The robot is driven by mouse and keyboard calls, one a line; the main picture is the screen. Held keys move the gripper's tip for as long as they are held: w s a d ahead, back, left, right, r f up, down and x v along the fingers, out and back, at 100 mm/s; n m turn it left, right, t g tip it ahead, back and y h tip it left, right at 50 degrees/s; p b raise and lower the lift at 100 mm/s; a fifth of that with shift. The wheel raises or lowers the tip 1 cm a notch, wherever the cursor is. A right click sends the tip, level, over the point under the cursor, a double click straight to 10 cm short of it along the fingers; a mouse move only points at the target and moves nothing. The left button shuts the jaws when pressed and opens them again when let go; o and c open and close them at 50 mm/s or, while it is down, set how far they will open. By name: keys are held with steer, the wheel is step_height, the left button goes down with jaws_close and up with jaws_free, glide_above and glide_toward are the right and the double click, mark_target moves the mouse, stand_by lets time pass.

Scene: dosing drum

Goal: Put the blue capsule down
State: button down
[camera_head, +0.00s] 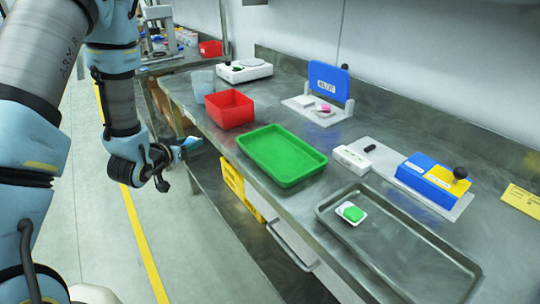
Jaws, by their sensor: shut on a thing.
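My gripper (178,154) is left of the bench's front edge, out over the floor side, near the red bin and the green tray. It is shut on a small light-blue thing (191,143) at its fingertips, which I take for the blue capsule. Its shape is too small and partly hidden to make out. No other blue capsule shows clearly on the bench.
The steel bench (350,174) carries a red bin (229,109), an empty green tray (282,155), and a metal tray (405,260) with a green piece on a white square (351,213).

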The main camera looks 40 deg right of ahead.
steer(key=s+d+r+m+g+h, duration=0.2)
steer(key=s+d+r+m+g, duration=0.15)
steer(key=s+d, duration=0.4)
step_height(320, 180, up, 4)
steer(key=m+g, duration=0.5)
steer(key=g, duration=0.1)
glide_above(275, 158)
steer(key=shift+n+h, duration=0.25)
steer(key=shift+h, duration=0.15)
steer(key=shift+w+f+p, duration=0.1)
steer(key=shift+f+p, duration=1.35)
steer(key=shift+f, duration=3.2)
steer(key=shift+f, duration=0.15)
steer(key=shift+c, duration=1.4)
jaws_free()
steer(key=shift+r, duration=0.25)
steer(key=s+b+v, duration=0.1)
steer(key=b+v, duration=0.3)
steer(key=v, duration=0.7)
steer(key=shift+w+a, duration=0.45)
